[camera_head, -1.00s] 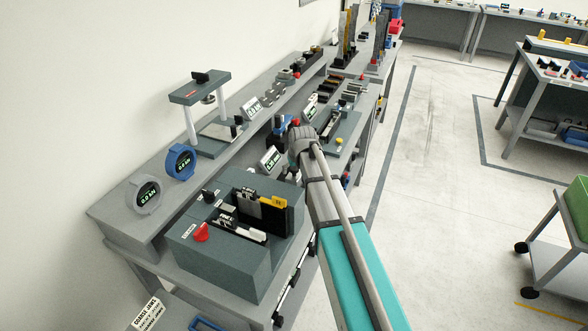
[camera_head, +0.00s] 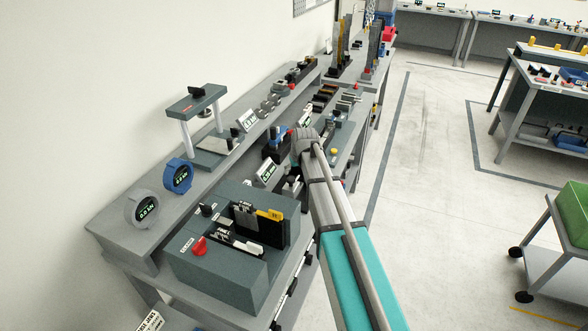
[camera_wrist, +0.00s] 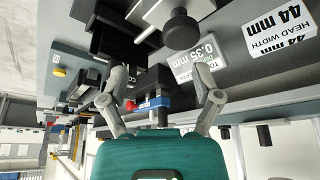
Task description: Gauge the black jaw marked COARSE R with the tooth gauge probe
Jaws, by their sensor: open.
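My gripper (camera_wrist: 166,86) is open in the wrist view, with its two grey fingers spread apart and nothing seen between their tips. A blue part with a red knob (camera_wrist: 131,104) shows beyond and between the fingers; I cannot tell if it is the tooth gauge probe. A small display reading 0.35 mm (camera_wrist: 197,66) stands close to the right finger. Dark blocks (camera_wrist: 105,30) lie at the upper left; no COARSE R marking is readable. In the head view my arm hides the gripper's fingers.
A round black knob (camera_wrist: 181,29) stands near the gripper. A white sign reading 44 mm (camera_wrist: 279,38) is at the right. In the head view a grey box with a red knob (camera_head: 199,246) stands at the front of the bench, with gauges behind. The aisle floor (camera_head: 425,170) is clear.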

